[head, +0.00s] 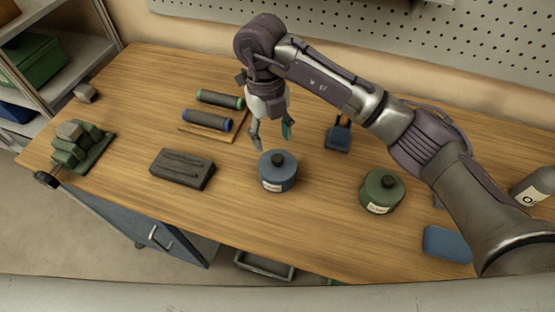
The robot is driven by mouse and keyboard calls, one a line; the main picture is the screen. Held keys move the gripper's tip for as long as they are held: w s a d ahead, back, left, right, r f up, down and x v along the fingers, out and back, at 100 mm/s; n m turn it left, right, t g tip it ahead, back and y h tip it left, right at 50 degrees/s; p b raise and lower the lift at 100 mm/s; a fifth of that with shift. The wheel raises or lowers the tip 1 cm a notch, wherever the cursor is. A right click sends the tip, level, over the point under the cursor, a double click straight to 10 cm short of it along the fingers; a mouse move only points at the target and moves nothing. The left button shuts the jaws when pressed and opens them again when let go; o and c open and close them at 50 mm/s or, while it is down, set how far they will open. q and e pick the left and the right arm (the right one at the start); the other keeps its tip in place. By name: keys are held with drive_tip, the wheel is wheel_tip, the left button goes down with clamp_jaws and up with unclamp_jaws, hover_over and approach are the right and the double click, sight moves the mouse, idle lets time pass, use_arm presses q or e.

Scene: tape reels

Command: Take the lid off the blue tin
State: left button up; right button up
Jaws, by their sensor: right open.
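The blue tin (277,183) stands upright near the middle of the wooden table, with a pale label on its front. Its lid (277,162) is on top and has a dark knob in the centre. My right gripper (272,141) points down just behind and above the tin. Its fingers are apart, with nothing between them, and I see no contact with the knob. My left gripper is not in view.
A green tin (381,193) with a dark knob stands to the right, under my right arm. Two rolls (207,120) lie on a board behind left. A dark grey block (182,169) lies left of the blue tin. A blue object (338,137) stands behind right.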

sight(278, 157)
wheel_tip(278, 157, down, 2)
drive_tip(key=shift+d+f+p, duration=0.1)
drive_tip(key=shift+f+p, duration=0.15)
drive_tip(key=shift+p, duration=0.05)
drive_tip(key=shift+w+f, duration=0.1)
drive_tip(key=shift+f, duration=0.25)
drive_tip(key=shift+d+f+p, duration=0.25)
drive_tip(key=shift+f+p, duration=0.4)
drive_tip(key=shift+d+f+p, duration=0.2)
drive_tip(key=shift+f+p, duration=0.4)
drive_tip(key=shift+s+f, duration=0.2)
drive_tip(key=shift+f, duration=0.85)
drive_tip(key=shift+d+f, duration=0.1)
drive_tip(key=shift+f, duration=0.15)
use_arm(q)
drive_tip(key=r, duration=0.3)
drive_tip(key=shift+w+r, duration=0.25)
use_arm(e)
clamp_jaws()
